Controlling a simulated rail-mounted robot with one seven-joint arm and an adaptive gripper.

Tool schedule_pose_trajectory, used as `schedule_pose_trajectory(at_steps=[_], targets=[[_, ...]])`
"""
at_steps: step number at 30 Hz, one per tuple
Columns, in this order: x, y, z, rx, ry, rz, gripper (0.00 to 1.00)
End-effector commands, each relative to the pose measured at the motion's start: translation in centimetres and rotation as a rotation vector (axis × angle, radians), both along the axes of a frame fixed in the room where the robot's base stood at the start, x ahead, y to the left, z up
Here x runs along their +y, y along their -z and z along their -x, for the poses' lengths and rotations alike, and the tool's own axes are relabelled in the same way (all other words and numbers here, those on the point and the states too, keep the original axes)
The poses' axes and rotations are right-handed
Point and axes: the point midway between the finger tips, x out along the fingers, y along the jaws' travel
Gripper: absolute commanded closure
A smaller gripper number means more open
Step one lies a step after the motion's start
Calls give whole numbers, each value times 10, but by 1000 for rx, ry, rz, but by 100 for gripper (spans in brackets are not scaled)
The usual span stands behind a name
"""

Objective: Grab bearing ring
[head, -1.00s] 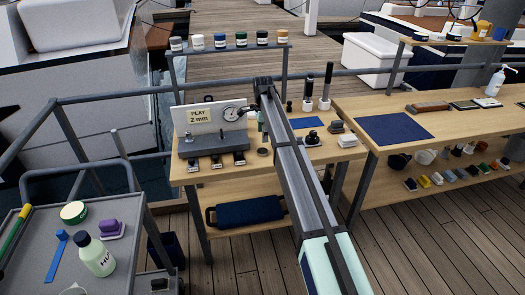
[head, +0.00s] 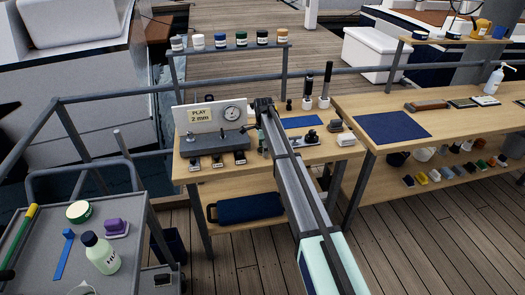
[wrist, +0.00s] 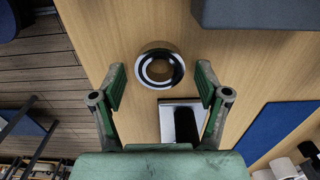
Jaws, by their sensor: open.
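The bearing ring (wrist: 160,68) is a shiny metal ring with a dark band and an open centre, lying flat on the wooden bench (wrist: 120,35) in the wrist view. My gripper (wrist: 160,84) is open, with its two green fingers on the left and right sides of the ring in the picture. No contact shows, and the gap in height cannot be told. In the head view my gripper (head: 263,143) is low over the bench, partly behind my arm, and the ring is hidden there.
A black and silver item (wrist: 181,122) lies just below the ring in the wrist view. A grey block (wrist: 250,12) and a blue mat (wrist: 278,132) are to the right. In the head view, the dial fixture (head: 215,142) stands left of my gripper.

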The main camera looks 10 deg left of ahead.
Motion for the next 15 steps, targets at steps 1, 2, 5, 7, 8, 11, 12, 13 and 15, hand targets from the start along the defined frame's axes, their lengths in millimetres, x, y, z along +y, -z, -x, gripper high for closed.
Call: schedule_pose_trajectory(at_steps=[1, 2, 5, 7, 8, 11, 12, 13, 15], targets=[[0, 0, 0, 0, 0, 0, 25], [0, 0, 0, 0, 0, 0, 25], [0, 0, 0, 0, 0, 0, 46], [0, 0, 0, 0, 0, 0, 71], [0, 0, 0, 0, 0, 0, 82], [0, 0, 0, 0, 0, 0, 89], [0, 0, 0, 0, 0, 0, 90], [0, 0, 0, 0, 0, 0, 90], [0, 0, 0, 0, 0, 0, 90]])
